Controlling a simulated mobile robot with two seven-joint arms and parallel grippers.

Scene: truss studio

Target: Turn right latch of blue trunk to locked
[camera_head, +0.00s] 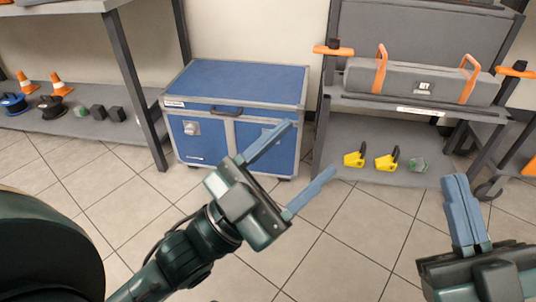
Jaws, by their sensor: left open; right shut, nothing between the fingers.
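The blue trunk (245,85) stands on the floor against the wall, with grey metal edges, a black handle and its lid closed. Its left latch (190,128) shows on the front. The right latch area is mostly hidden behind my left gripper's upper finger, so its state cannot be told. My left gripper (303,160) is open and empty, in front of the trunk's right side and apparently apart from it. My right gripper (457,184) is shut and empty at the lower right, away from the trunk.
A left shelf (95,150) holds orange cones (60,84), cable reels and black blocks. A right shelf (340,130) holds a grey case (420,84) with orange handles and yellow clamps (386,160). The tiled floor (345,235) between my grippers is clear.

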